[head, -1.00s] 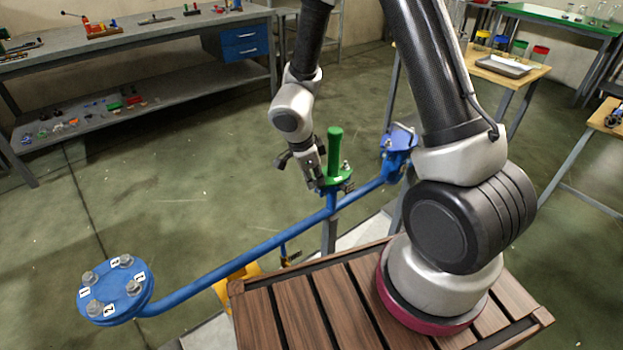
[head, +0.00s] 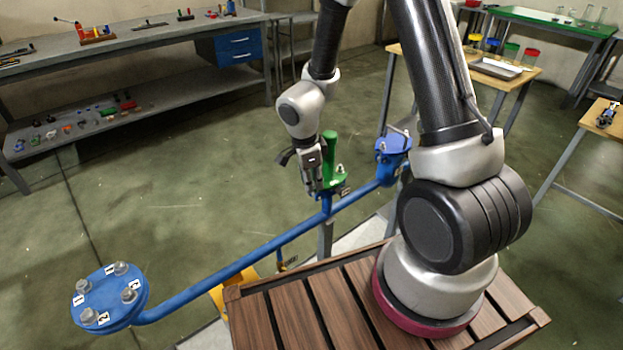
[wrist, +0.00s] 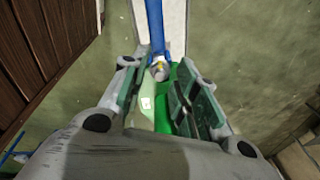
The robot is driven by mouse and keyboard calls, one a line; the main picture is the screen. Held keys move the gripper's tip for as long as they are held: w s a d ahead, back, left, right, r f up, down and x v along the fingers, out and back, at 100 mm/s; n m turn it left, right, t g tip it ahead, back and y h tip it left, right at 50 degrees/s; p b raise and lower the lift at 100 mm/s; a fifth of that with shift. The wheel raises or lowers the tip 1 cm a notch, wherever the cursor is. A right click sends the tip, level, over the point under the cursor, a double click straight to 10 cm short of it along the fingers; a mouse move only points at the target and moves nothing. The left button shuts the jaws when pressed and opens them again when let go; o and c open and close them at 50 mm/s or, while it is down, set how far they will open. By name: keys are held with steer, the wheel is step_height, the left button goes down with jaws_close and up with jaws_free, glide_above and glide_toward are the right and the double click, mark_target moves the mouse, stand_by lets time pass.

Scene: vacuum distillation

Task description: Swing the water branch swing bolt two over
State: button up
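The green fitting (head: 342,181) sits on the blue pipe, with an upright green post (head: 329,152). One bolt (head: 340,170) shows on its right side; the near left side is covered by my gripper (head: 314,188). My gripper points down right beside the post, fingers low at the fitting. In the wrist view the fingers (wrist: 160,88) are spread, with a metal bolt head (wrist: 160,70) between their tips and the green fitting (wrist: 150,114) below. I cannot tell whether either finger touches the bolt. A white label (wrist: 146,103) shows, unreadable.
The blue pipe (head: 240,262) runs from a blue flange with several numbered bolts (head: 108,299) at lower left to another blue fitting (head: 394,146) close right of the green one. A slatted wooden platform (head: 290,312) is in front. Open floor lies to the left.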

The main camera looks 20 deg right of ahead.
step_height(320, 180, up, 12)
steer(key=s+a, duration=0.1)
steer(key=shift+a, duration=0.4)
steer(key=shift+f, duration=0.1)
